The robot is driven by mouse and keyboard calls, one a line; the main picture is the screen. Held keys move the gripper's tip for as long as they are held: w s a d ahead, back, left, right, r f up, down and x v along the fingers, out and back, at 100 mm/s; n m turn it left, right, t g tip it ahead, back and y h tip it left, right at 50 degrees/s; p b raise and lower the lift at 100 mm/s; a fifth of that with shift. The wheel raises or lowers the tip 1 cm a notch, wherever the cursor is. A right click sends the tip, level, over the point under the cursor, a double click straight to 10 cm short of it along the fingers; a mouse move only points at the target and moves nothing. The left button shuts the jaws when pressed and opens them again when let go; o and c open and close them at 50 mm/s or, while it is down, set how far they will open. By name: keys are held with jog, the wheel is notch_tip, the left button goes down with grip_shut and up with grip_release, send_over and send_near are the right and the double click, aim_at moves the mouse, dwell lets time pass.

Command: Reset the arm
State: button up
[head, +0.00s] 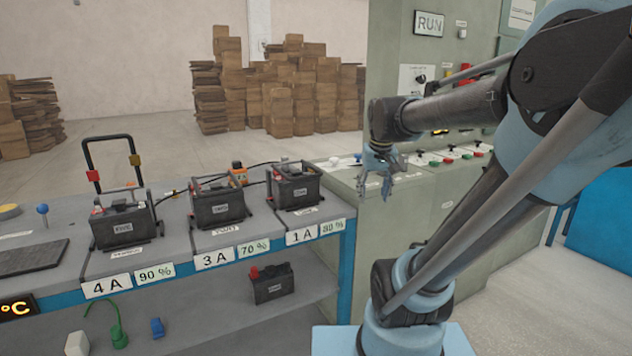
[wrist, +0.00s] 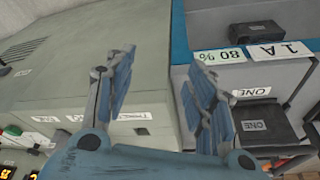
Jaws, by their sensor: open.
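My gripper (head: 378,185) hangs at the end of my raised arm in the head view, in front of the grey-green control cabinet and right of the battery bench. Its two fingers are spread apart and empty in the wrist view (wrist: 160,95). The battery marked ONE (head: 294,186) sits at the bench's right end, left of my gripper and apart from it. It also shows at the right of the wrist view (wrist: 262,125).
Another battery (head: 272,285) is on the lower shelf. The control cabinet (head: 340,240) has buttons on its ledge. Stacked boxes (head: 290,95) stand far back, with open floor before them.

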jog(key=s+d+f+g, duration=0.1)
jog(key=s+d+f, duration=0.1)
jog(key=s+f, duration=1.1)
jog(key=shift+s+f+m, duration=0.3)
jog(key=shift+s, duration=0.7)
jog(key=shift+w+f, duration=0.2)
jog(key=shift+w, duration=0.3)
